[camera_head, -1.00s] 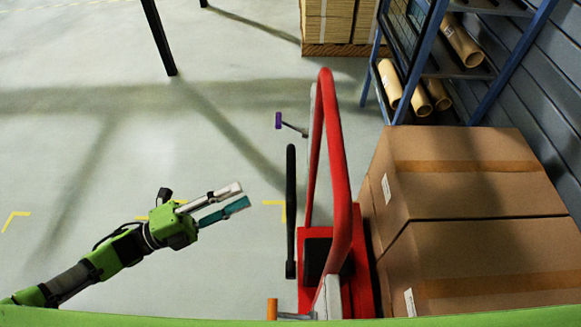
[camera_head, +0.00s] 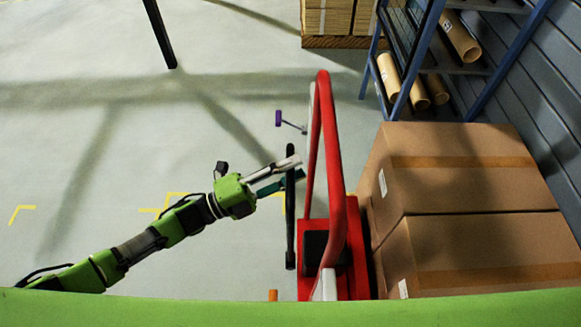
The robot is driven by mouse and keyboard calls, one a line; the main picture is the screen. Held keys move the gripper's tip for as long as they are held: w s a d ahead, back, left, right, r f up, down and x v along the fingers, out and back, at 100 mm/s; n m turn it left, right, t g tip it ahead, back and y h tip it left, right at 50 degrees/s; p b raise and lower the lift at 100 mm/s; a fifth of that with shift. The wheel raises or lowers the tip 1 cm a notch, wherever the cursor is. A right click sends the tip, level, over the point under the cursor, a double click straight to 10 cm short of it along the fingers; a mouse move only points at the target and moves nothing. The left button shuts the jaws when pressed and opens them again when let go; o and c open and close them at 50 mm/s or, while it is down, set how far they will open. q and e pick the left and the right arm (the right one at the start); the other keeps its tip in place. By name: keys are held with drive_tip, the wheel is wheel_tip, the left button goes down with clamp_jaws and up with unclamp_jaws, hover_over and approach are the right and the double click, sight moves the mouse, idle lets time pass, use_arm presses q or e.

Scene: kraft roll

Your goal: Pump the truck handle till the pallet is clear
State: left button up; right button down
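The red truck (camera_head: 337,170) has a tall looped frame and stands right of centre. A black upright bar (camera_head: 290,225) stands at its left side, apparently its handle. My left gripper (camera_head: 299,168) is at the top of this bar. Its grey and teal fingers are apart and lie on either side of the bar's upper end; I cannot tell whether they touch it. A purple-tipped lever (camera_head: 279,118) and an orange-tipped one (camera_head: 273,295) stick out to the left. No pallet under the boxes can be made out. My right gripper is not in view.
Large taped cardboard boxes (camera_head: 465,185) stand close to the right of the truck. A blue rack (camera_head: 440,70) with cardboard tubes (camera_head: 458,38) is behind them. More stacked goods (camera_head: 338,18) stand at the back. The floor at the left is clear.

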use_arm(q)
clamp_jaws()
